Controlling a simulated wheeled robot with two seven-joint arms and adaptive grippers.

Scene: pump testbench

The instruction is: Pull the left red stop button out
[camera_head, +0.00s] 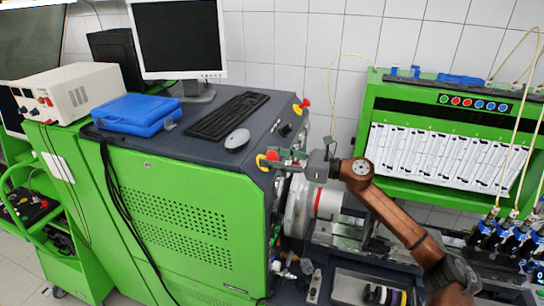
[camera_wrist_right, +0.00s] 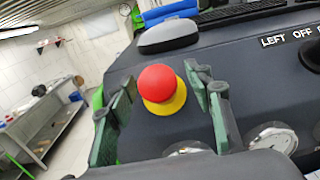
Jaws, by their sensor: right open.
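The left red stop button (camera_head: 272,155) is a red mushroom cap on a yellow base, on the sloped dark panel at the green bench's front corner. In the right wrist view the red cap (camera_wrist_right: 157,82) shows whole, with its yellow collar below it. My right gripper (camera_head: 284,158) is open right at this button, and its fingers partly cover it in the head view. In the right wrist view the open fingers (camera_wrist_right: 160,80) stand left and right of the cap, with a visible gap on each side. My left gripper is not in view.
A second red stop button (camera_head: 305,102) sits further back on the same panel. A mouse (camera_head: 237,139), keyboard (camera_head: 228,115) and blue case (camera_head: 137,115) lie on the bench top. Gauges (camera_wrist_right: 273,138) and a labelled switch lie right of the button. A green rack (camera_head: 450,140) stands at right.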

